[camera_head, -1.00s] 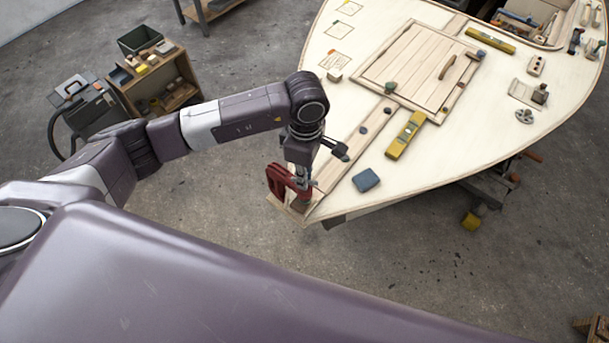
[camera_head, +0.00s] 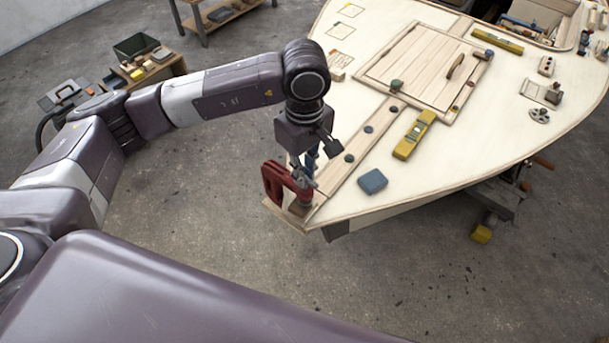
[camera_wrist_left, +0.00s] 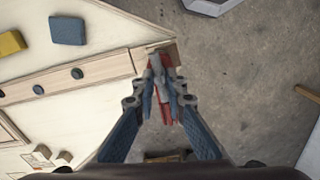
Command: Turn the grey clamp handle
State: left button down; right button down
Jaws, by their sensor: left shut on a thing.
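A red clamp (camera_head: 275,184) is fixed at the pointed tip of the plywood hull (camera_head: 395,185). My left gripper (camera_head: 306,172) is right above it, pointing down, with its fingers at the clamp's upper part. In the left wrist view, the two blue-padded fingers (camera_wrist_left: 163,98) close in on the clamp's grey handle (camera_wrist_left: 157,68). The red body of the clamp (camera_wrist_left: 166,112) shows between and below them. The fingers partly hide the handle, so its exact angle is hard to tell. My right gripper is in neither view.
A blue-grey block (camera_head: 372,181), a yellow level (camera_head: 414,135) and several dark round knobs lie on the deck near the clamp. A panelled hatch (camera_head: 425,65) is further back. A small tool shelf (camera_head: 150,68) stands at the left. The floor around the tip is clear.

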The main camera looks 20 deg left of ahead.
pick_arm(q)
jog(key=shift+w+r, duration=0.1)
jog(key=shift+r, duration=0.05)
jog(key=c, duration=1.9)
grip_release()
notch_tip(320, 180, up, 12)
jog(key=shift+f, duration=0.1)
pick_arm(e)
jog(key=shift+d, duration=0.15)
